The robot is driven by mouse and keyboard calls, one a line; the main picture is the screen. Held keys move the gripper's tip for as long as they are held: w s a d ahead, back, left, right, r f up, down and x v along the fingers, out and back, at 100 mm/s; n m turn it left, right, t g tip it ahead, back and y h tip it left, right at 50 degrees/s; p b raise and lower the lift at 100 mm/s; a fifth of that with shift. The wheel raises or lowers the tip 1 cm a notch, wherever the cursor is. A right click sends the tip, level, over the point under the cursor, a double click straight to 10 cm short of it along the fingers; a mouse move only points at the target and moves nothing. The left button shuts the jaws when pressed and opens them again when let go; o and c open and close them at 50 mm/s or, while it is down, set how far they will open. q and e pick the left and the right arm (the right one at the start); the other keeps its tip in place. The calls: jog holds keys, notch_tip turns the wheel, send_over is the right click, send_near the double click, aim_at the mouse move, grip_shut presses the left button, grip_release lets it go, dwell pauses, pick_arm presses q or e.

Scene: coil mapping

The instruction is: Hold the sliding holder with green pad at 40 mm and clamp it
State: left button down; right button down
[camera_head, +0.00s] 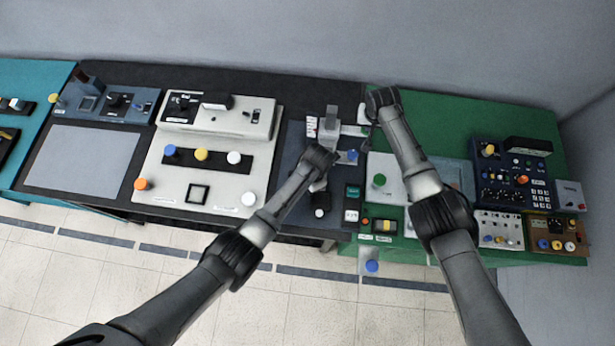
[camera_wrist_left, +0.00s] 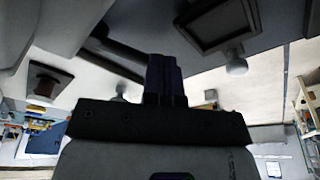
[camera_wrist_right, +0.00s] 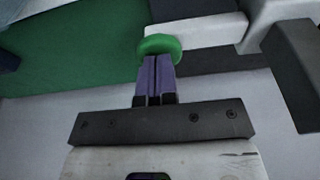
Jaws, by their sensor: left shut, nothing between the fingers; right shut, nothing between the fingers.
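The green pad (camera_wrist_right: 160,44) is a round pad on the end of a white bar (camera_wrist_right: 205,30), the part I take for the sliding holder, in the right wrist view. My right gripper (camera_wrist_right: 158,62) is shut and empty, its fingertips right at the pad; I cannot tell if they touch. My left gripper (camera_wrist_left: 165,62) is shut and empty. In the head view its hand is beside the fixture's near part, near a blue knob (camera_head: 352,155); its fingertips are hidden there.
A white console (camera_head: 208,150) with coloured knobs stands left of the fixture. A green bench (camera_head: 455,120) on the right carries a dark blue box (camera_head: 512,170) and several smaller panels. Both forearms cross above the benches' front edge.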

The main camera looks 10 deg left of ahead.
dwell(0.4)
pick_arm(q)
jog(key=shift+s+a+m, duration=0.2)
jog(key=shift+a+m, duration=0.05)
jog(key=shift+m, duration=0.65)
